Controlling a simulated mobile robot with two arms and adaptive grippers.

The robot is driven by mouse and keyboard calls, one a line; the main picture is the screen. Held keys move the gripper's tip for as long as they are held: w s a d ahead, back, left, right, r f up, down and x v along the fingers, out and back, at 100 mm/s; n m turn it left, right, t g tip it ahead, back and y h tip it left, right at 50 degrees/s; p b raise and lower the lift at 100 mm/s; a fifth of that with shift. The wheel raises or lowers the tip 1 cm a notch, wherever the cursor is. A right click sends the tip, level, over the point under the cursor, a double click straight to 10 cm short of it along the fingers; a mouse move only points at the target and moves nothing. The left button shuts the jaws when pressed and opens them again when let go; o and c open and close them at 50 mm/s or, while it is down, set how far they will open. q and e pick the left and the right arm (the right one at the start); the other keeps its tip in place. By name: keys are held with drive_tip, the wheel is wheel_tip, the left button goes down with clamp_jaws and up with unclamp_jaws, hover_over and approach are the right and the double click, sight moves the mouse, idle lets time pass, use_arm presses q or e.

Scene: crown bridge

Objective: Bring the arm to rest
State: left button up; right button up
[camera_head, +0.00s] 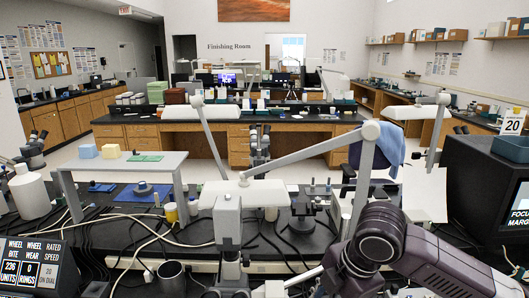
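My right arm (445,262) comes in from the lower right. Its dark purple-grey links and a round joint (380,240) show in front of the bench. The arm runs down out of the bottom edge, and I see no fingertips of the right gripper. My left arm and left gripper are not in view.
The black bench (125,232) ahead holds cables, a yellow cup (170,212), a microscope (32,152) and a grey raised stand (125,160) with blue and yellow blocks. White jointed lamps (245,192) rise over it. Dark display boxes flank it at left (32,268) and right (485,195).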

drive_tip(key=s+a+f+m+t+y, duration=0.1)
drive_tip(key=s+a+f+m, duration=0.3)
drive_tip(key=f, duration=0.2)
drive_tip(key=s+a+f+m+y, duration=0.2)
drive_tip(key=s+a+f+m, duration=0.15)
drive_tip(key=s+f, duration=0.2)
drive_tip(key=s+d+f+m+h, duration=0.5)
drive_tip(key=s+d+f+m, duration=0.6)
drive_tip(key=s+d+m, duration=0.4)
wheel_tip(320, 180, down, 29)
drive_tip(key=s+n+g+b, duration=0.2)
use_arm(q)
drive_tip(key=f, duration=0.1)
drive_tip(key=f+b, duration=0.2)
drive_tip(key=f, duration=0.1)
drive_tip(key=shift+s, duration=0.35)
use_arm(e)
drive_tip(key=s+d+f+g, duration=0.1)
drive_tip(key=s+d+f, duration=0.2)
drive_tip(key=s+f, duration=1.3)
drive_tip(key=shift+s+d+f, duration=0.2)
drive_tip(key=shift+s+f, duration=0.05)
drive_tip(key=shift+s, duration=0.1)
